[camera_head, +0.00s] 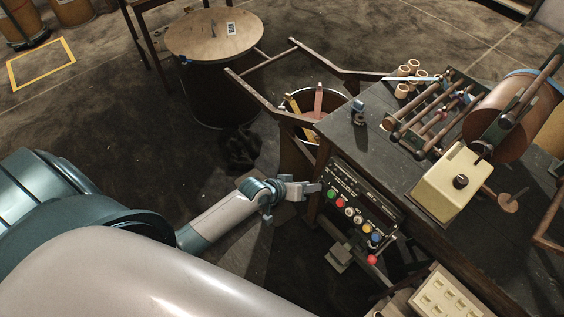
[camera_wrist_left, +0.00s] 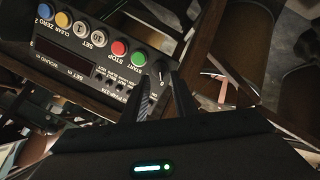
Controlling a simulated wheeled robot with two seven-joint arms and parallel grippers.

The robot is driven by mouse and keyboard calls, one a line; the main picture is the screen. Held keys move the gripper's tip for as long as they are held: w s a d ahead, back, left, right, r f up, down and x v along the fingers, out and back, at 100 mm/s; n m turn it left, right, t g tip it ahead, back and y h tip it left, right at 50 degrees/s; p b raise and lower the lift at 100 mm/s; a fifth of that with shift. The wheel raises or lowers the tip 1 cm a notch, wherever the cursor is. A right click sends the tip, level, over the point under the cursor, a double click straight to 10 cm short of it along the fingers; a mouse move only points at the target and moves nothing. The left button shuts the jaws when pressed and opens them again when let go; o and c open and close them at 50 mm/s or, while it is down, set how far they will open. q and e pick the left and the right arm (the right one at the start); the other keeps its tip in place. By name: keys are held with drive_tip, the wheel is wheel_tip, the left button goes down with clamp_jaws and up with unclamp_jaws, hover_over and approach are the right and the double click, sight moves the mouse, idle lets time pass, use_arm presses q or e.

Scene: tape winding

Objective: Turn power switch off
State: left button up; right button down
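The black control panel (camera_head: 362,198) is on the front of the dark workbench; it also shows, upside down, in the left wrist view (camera_wrist_left: 75,58). It carries a row of coloured buttons, with a green start button (camera_wrist_left: 118,47) and a red stop button (camera_wrist_left: 137,58) nearest the gripper. A small dark switch with a light mark (camera_wrist_left: 160,76) is at the panel's end, just ahead of the fingertips. My left gripper (camera_head: 316,187) is at this end of the panel. In the left wrist view its fingers (camera_wrist_left: 166,82) stand apart with a narrow gap. Contact with the switch cannot be told.
A red mushroom button (camera_head: 372,259) sits below the panel. The workbench (camera_head: 352,140) bears a winding machine with a cream box (camera_head: 447,190). A wooden-topped drum (camera_head: 200,35) and a bin (camera_head: 318,100) stand behind. The floor left of the bench is mostly clear.

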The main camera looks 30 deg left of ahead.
use_arm(q)
drive_tip(key=b+v, duration=0.1)
drive_tip(key=v, duration=1.2)
drive_tip(key=shift+s+r+b, duration=0.2)
drive_tip(key=shift+s+b, duration=0.05)
drive_tip(key=shift+b, duration=0.05)
drive_tip(key=shift+a, duration=0.15)
drive_tip(key=s+a+f+g+y+b, duration=0.1)
drive_tip(key=s+a+f, duration=0.15)
drive_tip(key=f, duration=0.75)
drive_tip(key=s+a+f+g+y, duration=0.15)
drive_tip(key=s+f, duration=0.25)
drive_tip(key=f, duration=0.7)
drive_tip(key=s+a+f+g+y+b, duration=0.15)
drive_tip(key=s+f, duration=0.25)
drive_tip(key=f, duration=0.6)
drive_tip(key=s+d+f+m+g, duration=0.2)
drive_tip(key=s+f, duration=0.7)
drive_tip(key=s, duration=0.5)
drive_tip(key=s+d+f+m+g, duration=0.1)
drive_tip(key=s+f+m+g, duration=0.1)
drive_tip(key=s+f, duration=0.7)
drive_tip(key=s+m, duration=0.1)
drive_tip(key=s, duration=0.4)
drive_tip(key=shift+d+f+y, duration=0.4)
